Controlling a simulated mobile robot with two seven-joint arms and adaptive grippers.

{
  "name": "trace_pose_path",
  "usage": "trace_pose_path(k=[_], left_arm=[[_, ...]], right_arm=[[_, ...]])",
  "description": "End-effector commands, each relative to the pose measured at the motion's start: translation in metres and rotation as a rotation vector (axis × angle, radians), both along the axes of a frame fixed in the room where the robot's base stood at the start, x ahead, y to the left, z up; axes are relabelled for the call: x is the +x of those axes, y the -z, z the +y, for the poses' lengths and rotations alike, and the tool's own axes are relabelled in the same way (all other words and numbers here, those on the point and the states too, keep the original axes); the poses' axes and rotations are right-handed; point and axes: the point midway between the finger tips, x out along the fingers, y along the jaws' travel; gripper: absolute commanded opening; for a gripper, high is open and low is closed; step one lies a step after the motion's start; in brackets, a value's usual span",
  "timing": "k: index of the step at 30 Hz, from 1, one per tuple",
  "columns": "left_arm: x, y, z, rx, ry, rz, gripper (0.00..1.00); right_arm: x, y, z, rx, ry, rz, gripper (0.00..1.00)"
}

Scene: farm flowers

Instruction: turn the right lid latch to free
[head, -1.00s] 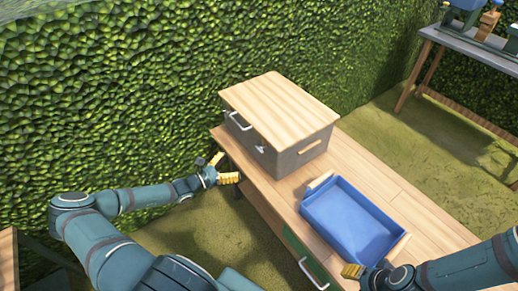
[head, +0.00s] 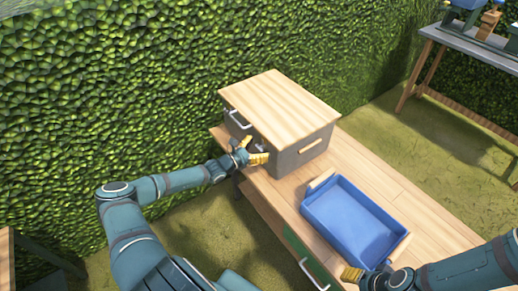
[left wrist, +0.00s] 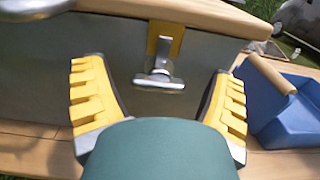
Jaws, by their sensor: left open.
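A grey box with a pale wooden lid (head: 280,105) stands on the wooden bench. In the left wrist view its grey front wall (left wrist: 40,80) carries a metal latch (left wrist: 158,78) on a yellow plate below the lid edge. My left gripper (head: 255,152) is at the front of the box in the head view. In the left wrist view its two yellow fingers (left wrist: 160,100) are open, one on each side of the latch and apart from it. The latch is mostly hidden by my gripper in the head view. My right gripper (head: 362,272) is by the near edge of the blue tray; its jaws are unclear.
The blue tray (head: 311,210) with wooden handles lies right of the box. A hedge (head: 120,80) rises behind.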

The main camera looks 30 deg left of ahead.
Motion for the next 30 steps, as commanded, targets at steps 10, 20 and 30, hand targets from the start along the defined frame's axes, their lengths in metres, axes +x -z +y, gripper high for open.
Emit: trace_pose_path(k=[10, 20, 30], left_arm=[[0.0015, -0.0001, -0.0003, 0.0, -0.001, 0.0, 0.7], [0.0013, -0.0001, -0.0003, -0.002, 0.0, 0.001, 0.16], [0.0016, -0.0015, 0.0004, -0.102, 0.0, 0.044, 0.16]], right_arm=[[-0.0003, 0.0, 0.0, 0.0, 0.0, 0.001, 0.47], [-0.0001, -0.0002, 0.0, 0.0, 0.0, 0.0, 0.47], [0.0023, -0.0095, -0.0004, -0.002, 0.004, -0.006, 0.47]])
